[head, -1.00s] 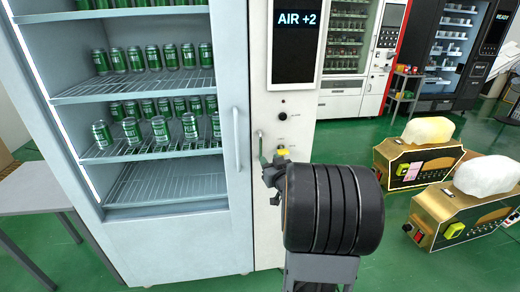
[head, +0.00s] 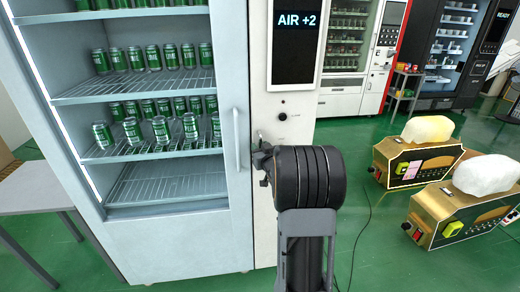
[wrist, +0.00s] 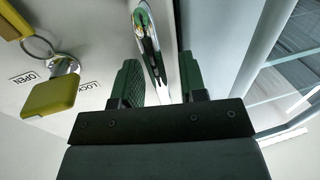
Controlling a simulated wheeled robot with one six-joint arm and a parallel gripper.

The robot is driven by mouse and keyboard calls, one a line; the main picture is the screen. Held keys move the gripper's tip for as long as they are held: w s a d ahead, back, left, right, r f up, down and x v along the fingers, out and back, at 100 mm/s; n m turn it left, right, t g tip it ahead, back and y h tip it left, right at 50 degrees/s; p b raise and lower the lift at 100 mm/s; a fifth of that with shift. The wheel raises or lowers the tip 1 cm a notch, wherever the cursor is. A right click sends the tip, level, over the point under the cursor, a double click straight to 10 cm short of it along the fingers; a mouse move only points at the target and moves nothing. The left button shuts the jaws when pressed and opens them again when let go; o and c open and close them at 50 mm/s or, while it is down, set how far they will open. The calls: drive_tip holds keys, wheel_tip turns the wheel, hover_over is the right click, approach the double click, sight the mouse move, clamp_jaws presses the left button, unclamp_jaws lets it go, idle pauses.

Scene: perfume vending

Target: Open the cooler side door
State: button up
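The cooler's side door is the pale panel (head: 264,215) right of the glass front, below and around the display, and it looks closed in the head view. In the wrist view its silver handle (wrist: 150,45) stands between the two fingers of my gripper (wrist: 160,80). The fingers are apart, with the handle between them; firm contact is not visible. In the head view my gripper (head: 262,160) is at the handle, mostly hidden by my wrist. A yellow key tag (wrist: 50,95) hangs from a key in the lock, beside OPEN and LOCK labels.
The glass door with its long vertical handle (head: 237,140) is just left of my gripper. Several green cans stand on the cooler shelves. A grey table (head: 35,185) is at the left. Two gold boxes (head: 415,160) (head: 465,205) stand right, with green floor between.

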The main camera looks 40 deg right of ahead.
clamp_jaws()
idle(0.3)
